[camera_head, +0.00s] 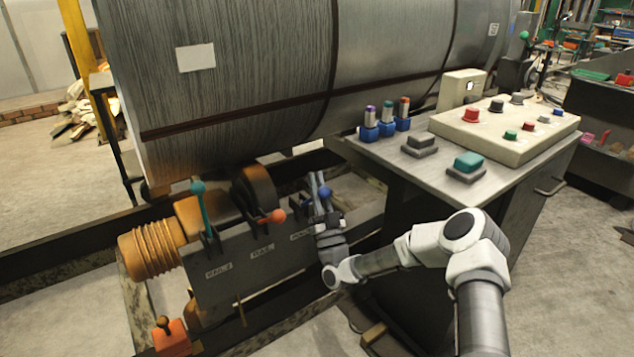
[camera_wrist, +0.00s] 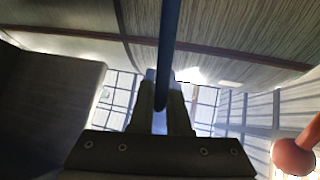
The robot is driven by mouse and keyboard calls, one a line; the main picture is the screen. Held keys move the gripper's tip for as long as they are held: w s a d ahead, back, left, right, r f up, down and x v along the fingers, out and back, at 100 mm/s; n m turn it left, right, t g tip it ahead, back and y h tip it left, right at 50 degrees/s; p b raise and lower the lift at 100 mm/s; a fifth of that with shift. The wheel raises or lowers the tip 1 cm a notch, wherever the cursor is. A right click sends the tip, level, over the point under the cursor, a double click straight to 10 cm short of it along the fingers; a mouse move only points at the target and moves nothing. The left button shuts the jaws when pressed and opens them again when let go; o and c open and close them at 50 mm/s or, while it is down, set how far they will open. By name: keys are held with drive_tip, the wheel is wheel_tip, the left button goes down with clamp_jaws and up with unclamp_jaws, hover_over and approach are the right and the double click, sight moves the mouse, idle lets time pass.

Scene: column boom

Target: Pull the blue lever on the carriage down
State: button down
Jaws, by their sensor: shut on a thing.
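The carriage (camera_head: 222,287) is a grey and orange machine low at the left of the head view, with labelled levers on top. The blue lever's knob (camera_head: 326,192) shows at its right end, beside my gripper (camera_head: 317,186). In the wrist view the lever's blue shaft (camera_wrist: 171,40) runs from the top edge down between the fingers of my gripper (camera_wrist: 163,85), which is shut on it. The lever's base is partly hidden by my gripper in the head view.
An orange-red lever (camera_head: 272,216) stands just left of my gripper; its knob (camera_wrist: 294,156) shows in the wrist view. A teal lever (camera_head: 198,188) is farther left. A control desk (camera_head: 375,160) stands close on the right, and a large roll (camera_head: 250,80) lies behind.

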drive_tip(key=shift+s+d+f+m+t, duration=0.3)
drive_tip(key=shift+s+m+t, duration=0.1)
drive_tip(key=shift+t, duration=0.1)
drive_tip(key=shift+f, duration=0.1)
drive_tip(key=c, duration=0.9)
unclamp_jaws()
drive_tip(key=shift+s, duration=0.1)
drive_tip(key=p+v, duration=0.2)
drive_tip(key=v, duration=1.5)
drive_tip(key=shift+s+f, duration=0.1)
